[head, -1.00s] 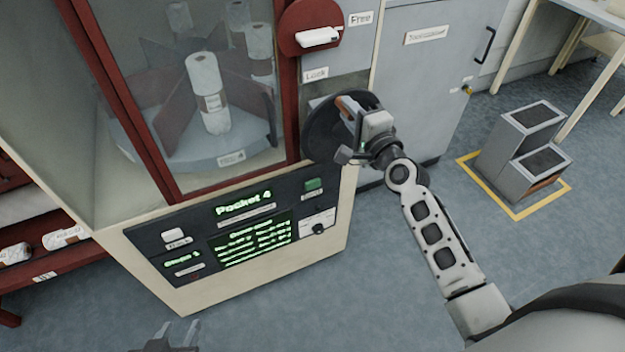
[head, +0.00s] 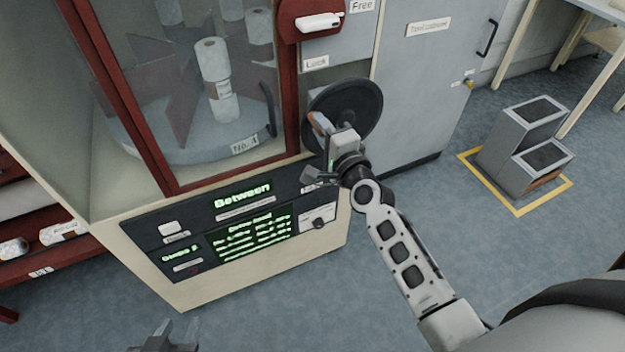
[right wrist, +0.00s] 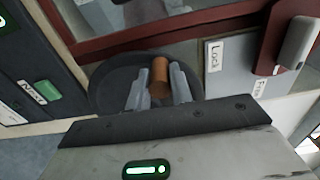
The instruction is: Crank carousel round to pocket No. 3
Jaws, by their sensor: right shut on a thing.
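The carousel (head: 190,143) stands behind glass in the cabinet, with dark red dividers and white wadding rolls (head: 212,60). A pocket label (head: 245,145) on its rim is too blurred to read surely. The display (head: 242,194) reads "Between". The crank wheel (head: 365,100) is a dark disc right of the window. My right gripper (head: 322,150) is shut on its orange-brown crank handle (right wrist: 160,78), at the wheel's lower left in the head view. My left gripper (head: 172,336) is open and empty at the bottom edge, far from the crank.
A white lever (head: 318,22) on a red plate sits above the wheel, near the "Free" and "Lock" labels. The control panel (head: 170,255) is below the window. A grey step unit (head: 520,150) stands at right inside yellow floor lines. The floor between is clear.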

